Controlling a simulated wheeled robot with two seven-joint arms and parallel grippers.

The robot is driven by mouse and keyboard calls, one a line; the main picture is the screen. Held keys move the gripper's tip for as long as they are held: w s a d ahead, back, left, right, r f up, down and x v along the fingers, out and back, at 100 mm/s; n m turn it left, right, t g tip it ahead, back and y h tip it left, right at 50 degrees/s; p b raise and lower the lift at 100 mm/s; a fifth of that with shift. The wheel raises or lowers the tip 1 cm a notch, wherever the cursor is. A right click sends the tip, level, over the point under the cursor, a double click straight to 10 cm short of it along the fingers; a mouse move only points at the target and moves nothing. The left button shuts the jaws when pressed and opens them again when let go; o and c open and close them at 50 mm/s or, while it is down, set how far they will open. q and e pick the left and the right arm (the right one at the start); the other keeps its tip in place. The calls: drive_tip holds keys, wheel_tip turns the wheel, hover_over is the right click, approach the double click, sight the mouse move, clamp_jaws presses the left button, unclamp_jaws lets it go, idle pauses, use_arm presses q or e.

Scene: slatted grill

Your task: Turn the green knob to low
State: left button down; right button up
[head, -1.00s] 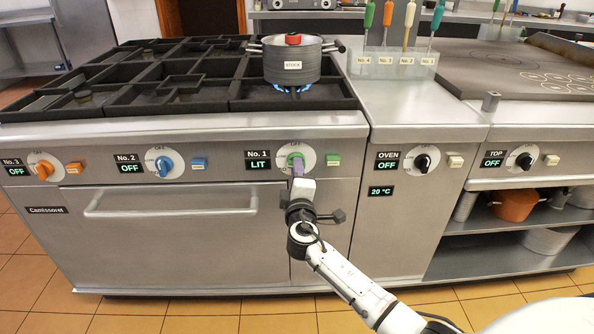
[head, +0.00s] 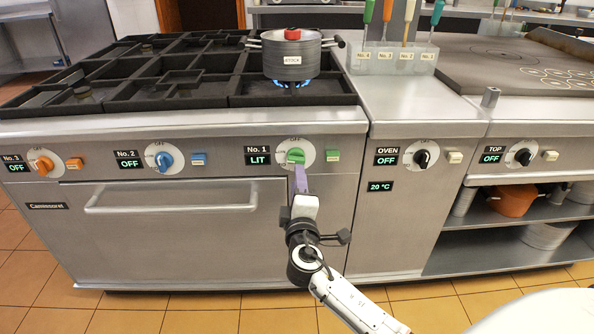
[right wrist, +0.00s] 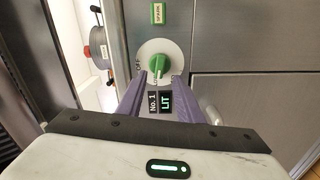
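The green knob (head: 295,156) sits on a white dial on the front panel, right of the No. 1 display (head: 258,159), which reads LIT. In the right wrist view the green knob (right wrist: 158,65) has its grip running roughly up and down, with a pale mark at its lower end. OFF shows at the dial's left; the other dial marks are too small or covered to read. My right gripper (head: 300,172) is just below the knob in the head view. In the right wrist view its purple fingers (right wrist: 160,77) are apart, with nothing held between them. My left gripper is out of view.
A green spark button (head: 333,155) is right of the knob. Blue flames burn under a lidded pot (head: 291,60) on the burner above. The blue knob (head: 164,161), orange knob (head: 41,166) and oven knob (head: 422,158) share the panel. An oven handle (head: 170,208) juts out lower left.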

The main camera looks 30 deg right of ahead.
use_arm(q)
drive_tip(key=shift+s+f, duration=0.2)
use_arm(e)
drive_tip(key=v, duration=0.3)
drive_tip(key=shift+s+a, duration=0.15)
drive_tip(key=s+a+f+m+g+y+p, duration=0.1)
drive_tip(key=s+a+f+g+y, duration=0.2)
drive_tip(key=s+f, duration=0.4)
drive_tip(key=s+a+f+m+g+y+p, duration=0.1)
drive_tip(key=s+a+f+m+y+p, duration=0.1)
drive_tip(key=s+a+f+y, duration=0.45)
use_arm(q)
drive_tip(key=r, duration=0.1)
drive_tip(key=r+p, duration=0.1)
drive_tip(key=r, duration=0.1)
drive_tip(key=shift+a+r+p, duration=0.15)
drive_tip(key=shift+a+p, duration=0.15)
drive_tip(key=shift+p, duration=0.05)
use_arm(e)
drive_tip(key=s+a+f+m+g+y, duration=0.1)
drive_tip(key=s+a+f+m, duration=0.1)
drive_tip(key=s+a, duration=0.2)
drive_tip(key=s+a+f+m+g+y, duration=0.1)
drive_tip(key=s+a+f+m, duration=0.1)
drive_tip(key=s+a, duration=0.3)
drive_tip(key=s+f, duration=0.1)
drive_tip(key=s, duration=0.3)
drive_tip(key=shift+a+m+g, duration=0.2)
drive_tip(key=shift+m+g, duration=0.1)
drive_tip(key=shift+g, duration=0.1)
